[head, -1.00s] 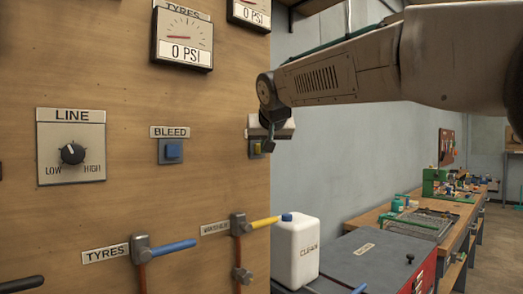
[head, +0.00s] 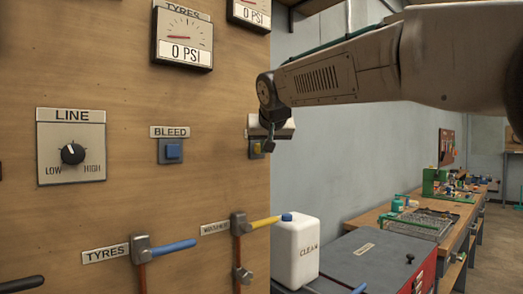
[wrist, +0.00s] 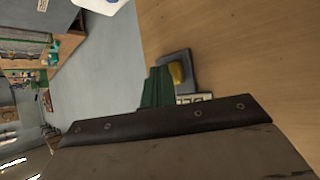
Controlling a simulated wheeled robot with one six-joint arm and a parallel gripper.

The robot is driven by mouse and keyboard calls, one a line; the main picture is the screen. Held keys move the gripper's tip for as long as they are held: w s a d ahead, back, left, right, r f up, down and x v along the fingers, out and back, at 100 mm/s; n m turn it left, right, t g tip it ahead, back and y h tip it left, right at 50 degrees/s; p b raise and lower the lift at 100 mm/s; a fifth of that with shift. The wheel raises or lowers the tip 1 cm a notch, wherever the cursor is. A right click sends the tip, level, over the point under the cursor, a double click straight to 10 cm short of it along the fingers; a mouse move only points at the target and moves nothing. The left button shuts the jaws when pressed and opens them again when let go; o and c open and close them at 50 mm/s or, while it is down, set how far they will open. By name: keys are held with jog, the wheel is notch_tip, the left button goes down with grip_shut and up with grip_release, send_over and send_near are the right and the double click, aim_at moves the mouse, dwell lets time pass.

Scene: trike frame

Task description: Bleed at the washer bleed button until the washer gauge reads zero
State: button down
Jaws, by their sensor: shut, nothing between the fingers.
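The washer bleed button is a small yellow button on a grey plate at the panel's right edge (head: 257,147). In the wrist view the yellow button (wrist: 176,73) shows clearly on its plate. My gripper (head: 269,144) is beside it in the head view. In the wrist view my gripper's green fingers (wrist: 157,88) are shut and empty, with their tips close to the button's plate; whether they touch it I cannot tell. A second gauge (head: 248,13) at the top right of the panel is cut off by the frame; its readout shows 0 PSI and its name is out of view.
A blue bleed button (head: 173,150) sits left of the yellow one, below the tyres gauge (head: 183,38), which reads 0 PSI. A yellow-handled washer valve (head: 240,224) and a blue-handled tyres valve (head: 142,249) are lower. A white jug (head: 296,250) stands right of the panel.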

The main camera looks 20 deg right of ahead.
jog(key=shift+s, duration=0.1)
jog(key=shift+s+d, duration=0.35)
jog(key=shift+s, duration=0.4)
jog(key=s, duration=0.1)
jog(key=s+d, duration=0.1)
jog(key=s, duration=0.2)
jog(key=shift+s+d, duration=0.35)
jog(key=shift+d, duration=0.05)
dwell(0.3)
jog(key=s+f+n+g+y, duration=0.1)
jog(key=s+f+g, duration=0.8)
jog(key=s+f, duration=2.2)
jog(key=s, duration=0.3)
jog(key=shift+s+a+n+y, duration=0.3)
jog(key=shift+s+a, duration=0.05)
jog(key=shift+s, duration=0.05)
